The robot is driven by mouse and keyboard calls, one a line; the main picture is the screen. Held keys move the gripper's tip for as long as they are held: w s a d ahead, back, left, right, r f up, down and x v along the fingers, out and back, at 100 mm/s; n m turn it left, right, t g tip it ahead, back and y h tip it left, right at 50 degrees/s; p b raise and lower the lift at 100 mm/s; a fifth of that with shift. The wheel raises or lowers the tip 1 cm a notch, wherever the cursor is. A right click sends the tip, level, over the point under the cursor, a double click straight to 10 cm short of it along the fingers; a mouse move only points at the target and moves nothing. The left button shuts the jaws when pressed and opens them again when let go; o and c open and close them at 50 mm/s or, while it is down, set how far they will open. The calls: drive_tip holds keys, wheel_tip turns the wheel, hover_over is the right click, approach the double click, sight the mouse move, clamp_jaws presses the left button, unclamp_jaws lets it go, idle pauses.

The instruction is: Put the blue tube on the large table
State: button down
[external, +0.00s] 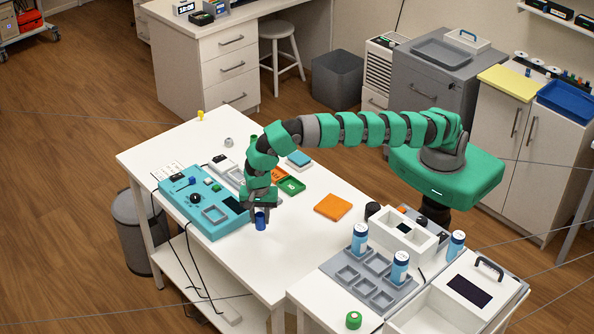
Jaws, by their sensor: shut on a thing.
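The blue tube (260,223) is upright between the fingertips of my gripper (259,212). My gripper points down and is shut on the tube's upper part. The tube is over the white large table (255,258), right of the teal panel. I cannot tell whether its lower end touches the tabletop. My green arm reaches in from the right and hides part of the table behind the gripper.
A teal panel (193,215) with a knob lies close left of my gripper. An orange square (333,207) lies to the right. A grey compartment tray (350,289) with blue-and-white cans stands at the lower right. The table's front area is clear.

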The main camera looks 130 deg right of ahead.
sight(260, 225)
drive_tip(key=shift+w+f, duration=0.1)
drive_tip(key=shift+w, duration=0.05)
wheel_tip(260, 225, down, 4)
drive_tip(key=shift+r, duration=0.25)
drive_tip(key=c, duration=1.1)
unclamp_jaws()
wheel_tip(260, 225, up, 12)
